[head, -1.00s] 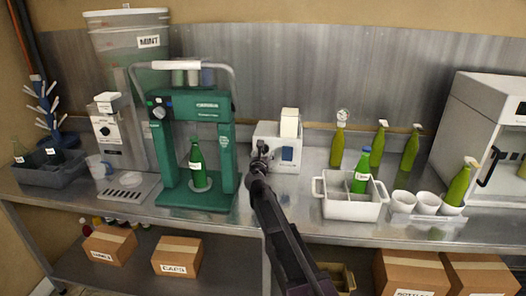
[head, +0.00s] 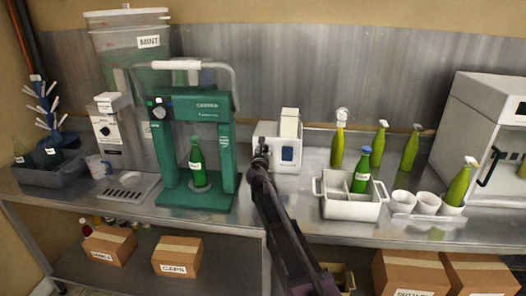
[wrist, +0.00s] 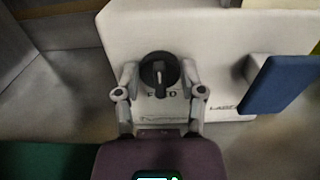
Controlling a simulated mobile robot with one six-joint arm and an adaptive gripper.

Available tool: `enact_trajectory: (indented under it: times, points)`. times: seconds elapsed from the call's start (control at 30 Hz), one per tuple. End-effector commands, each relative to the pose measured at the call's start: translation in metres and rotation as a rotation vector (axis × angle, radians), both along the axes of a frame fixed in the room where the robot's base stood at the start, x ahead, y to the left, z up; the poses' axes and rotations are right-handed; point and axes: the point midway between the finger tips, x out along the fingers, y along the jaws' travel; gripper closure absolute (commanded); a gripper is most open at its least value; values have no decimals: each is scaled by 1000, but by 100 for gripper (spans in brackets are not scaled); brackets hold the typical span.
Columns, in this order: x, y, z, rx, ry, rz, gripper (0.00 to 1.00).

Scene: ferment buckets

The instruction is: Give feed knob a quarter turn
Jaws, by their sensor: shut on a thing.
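The feed knob (wrist: 159,72) is round and black with a raised grip bar and a pale mark, which points roughly up in the wrist view. It sits on the front of the white labeller (wrist: 215,50), with lettering below it partly hidden. My gripper (wrist: 158,74) is shut on the knob, one finger on each side. In the head view my gripper (head: 261,156) is at the left part of the white labeller's front (head: 288,168), and it hides the knob there. The blue part (head: 288,154) of the labeller is just to its right.
A green capping machine (head: 197,203) with a green bottle (head: 196,165) stands left of my gripper. A white divided crate (head: 350,210) holding a blue-capped bottle stands right. White cups (head: 427,202) and several green bottles are farther right. The steel bench is clear around the labeller's front.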

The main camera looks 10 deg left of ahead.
Motion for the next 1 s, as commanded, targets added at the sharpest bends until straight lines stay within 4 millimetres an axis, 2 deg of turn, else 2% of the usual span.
enact_trajectory:
  times: [0.03, 0.47, 0.67, 1.0]
  points:
    - [2, 5, 0, -1, 0, -1, 96]
    - [2, 0, 0, 72, -3, 2, 96]
    - [2, 0, 0, 188, -7, 2, 96]
    - [2, -1, 0, 487, -17, 1, 96]
